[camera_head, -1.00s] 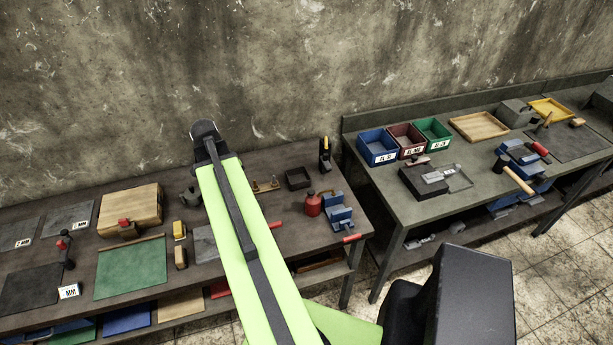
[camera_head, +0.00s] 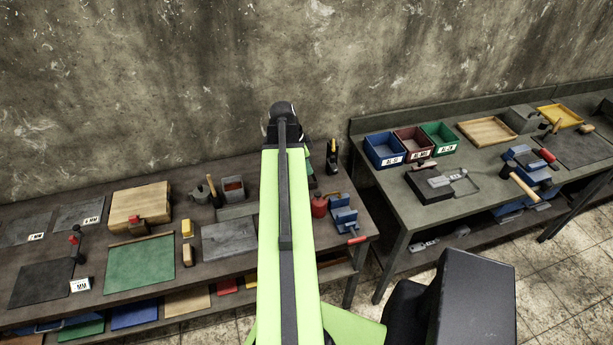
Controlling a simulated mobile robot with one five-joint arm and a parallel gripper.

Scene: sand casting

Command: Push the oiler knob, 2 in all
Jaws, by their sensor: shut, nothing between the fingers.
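A small red can with a narrow top (camera_head: 319,206) stands on the left bench beside a blue vise; it looks most like an oiler, but its knob is too small to make out. My green arm reaches up the middle of the picture, over the left bench. Its dark end joint (camera_head: 283,115) shows against the wall, left of and above the red can. My gripper's fingers are not visible, hidden behind or beyond the arm. The arm also covers part of the bench left of the can.
The blue vise (camera_head: 343,218) with a red handle is close right of the can. A black and yellow tool (camera_head: 332,156) stands behind it. A grey plate (camera_head: 229,240) and a wooden box (camera_head: 140,204) lie left of my arm. A second bench (camera_head: 393,205) stands to the right.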

